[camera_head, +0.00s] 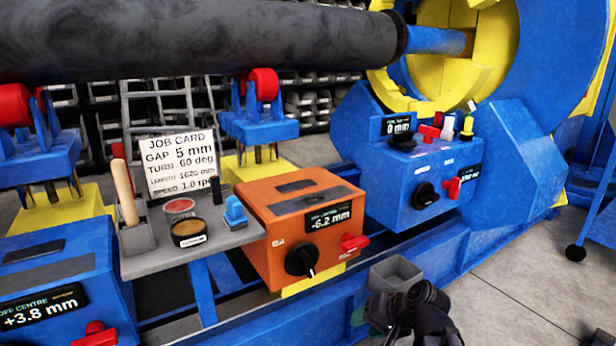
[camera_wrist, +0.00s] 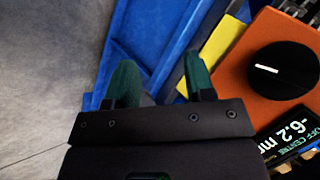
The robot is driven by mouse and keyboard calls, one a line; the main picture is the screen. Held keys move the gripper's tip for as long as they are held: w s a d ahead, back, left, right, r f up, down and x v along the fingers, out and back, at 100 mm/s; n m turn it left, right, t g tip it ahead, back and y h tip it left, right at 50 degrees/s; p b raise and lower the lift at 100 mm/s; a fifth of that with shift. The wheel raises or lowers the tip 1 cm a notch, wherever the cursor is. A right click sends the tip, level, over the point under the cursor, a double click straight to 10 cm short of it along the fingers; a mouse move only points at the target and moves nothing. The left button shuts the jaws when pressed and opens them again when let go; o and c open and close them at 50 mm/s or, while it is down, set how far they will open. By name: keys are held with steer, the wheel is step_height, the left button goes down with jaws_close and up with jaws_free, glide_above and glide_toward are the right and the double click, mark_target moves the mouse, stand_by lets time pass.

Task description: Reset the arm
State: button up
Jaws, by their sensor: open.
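My gripper shows in the wrist view (camera_wrist: 160,82), with its two green fingers apart and nothing between them. Beneath it are the blue frame and the grey floor. In the head view my dark arm (camera_head: 415,305) is at the bottom right of centre, in front of the blue rail; the fingertips are hard to make out there. The orange control box (camera_head: 262,235) is to the arm's left, with a black knob (camera_head: 301,259), a red handle (camera_head: 355,243) and a display reading -6.2 mm. The knob also shows at the right of the wrist view (camera_wrist: 283,70).
A grey shelf (camera_head: 200,250) holds a job card (camera_head: 180,165), two round tins, a wooden-handled tool and a blue object. A blue control box (camera_head: 420,180) stands at right, a grey open bin (camera_head: 396,272) beside my arm. A large dark cylinder (camera_head: 200,35) spans above. Floor is free at bottom right.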

steer(key=s+d+r+n+g+h+p, duration=0.25)
steer(key=s+r+g+h+p, duration=0.35)
steer(key=r+p, duration=0.45)
step_height(320, 180, up, 39)
steer(key=a+t+p, duration=0.1)
steer(key=a+p, duration=0.1)
steer(key=p, duration=3.8)
steer(key=shift+s+n+h, duration=0.3)
steer(key=shift+n, duration=0.15)
steer(key=shift+a+r, duration=0.1)
steer(key=shift+a, duration=0.05)
